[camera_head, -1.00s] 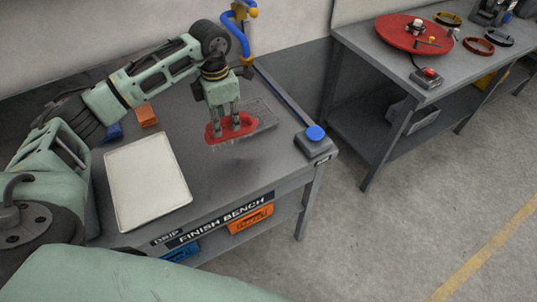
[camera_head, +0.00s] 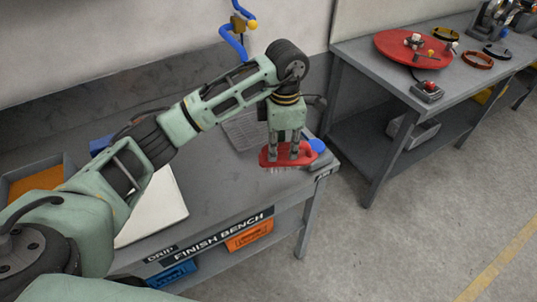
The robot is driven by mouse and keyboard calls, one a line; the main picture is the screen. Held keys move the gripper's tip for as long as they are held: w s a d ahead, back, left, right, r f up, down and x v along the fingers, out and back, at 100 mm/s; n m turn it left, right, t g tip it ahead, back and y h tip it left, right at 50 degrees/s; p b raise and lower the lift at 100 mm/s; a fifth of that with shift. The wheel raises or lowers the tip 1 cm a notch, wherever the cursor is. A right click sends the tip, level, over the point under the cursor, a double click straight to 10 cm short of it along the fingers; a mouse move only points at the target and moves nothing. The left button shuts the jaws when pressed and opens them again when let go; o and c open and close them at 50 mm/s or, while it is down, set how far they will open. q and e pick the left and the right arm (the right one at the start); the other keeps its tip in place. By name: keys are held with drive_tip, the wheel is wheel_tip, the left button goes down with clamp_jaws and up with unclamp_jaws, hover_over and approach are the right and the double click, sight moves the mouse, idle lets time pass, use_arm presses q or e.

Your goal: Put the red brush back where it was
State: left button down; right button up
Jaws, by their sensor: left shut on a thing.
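My left gripper (camera_head: 287,152) is shut on the red brush (camera_head: 270,158), near the right end of the finish bench (camera_head: 215,190). The brush has a red body with pale bristles pointing down. It appears to be held above the bench top, though the exact gap is hard to tell. The brush and gripper partly hide the blue round button (camera_head: 317,146) at the bench corner. My right gripper is not in view.
A grey grid rack (camera_head: 243,131) lies behind the brush. A white tray (camera_head: 160,208) is partly hidden by my left arm. A grey bin with orange contents (camera_head: 38,183) stands at left. A second bench with a red turntable (camera_head: 400,46) stands at right, across a floor gap.

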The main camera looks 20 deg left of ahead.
use_arm(q)
drive_tip(key=a+f+p, duration=0.1)
drive_tip(key=f, duration=0.1)
drive_tip(key=a+f, duration=0.1)
drive_tip(key=f, duration=0.1)
drive_tip(key=a+f+p, duration=0.1)
drive_tip(key=a+f, duration=0.1)
drive_tip(key=shift+w+a+f+p, duration=0.1)
drive_tip(key=shift+w+f+p, duration=0.05)
drive_tip(key=shift+w+p, duration=0.2)
drive_tip(key=shift+f+b, duration=0.3)
drive_tip(key=shift+f, duration=0.05)
drive_tip(key=c, duration=1.6)
unclamp_jaws()
drive_tip(key=shift+r, duration=0.15)
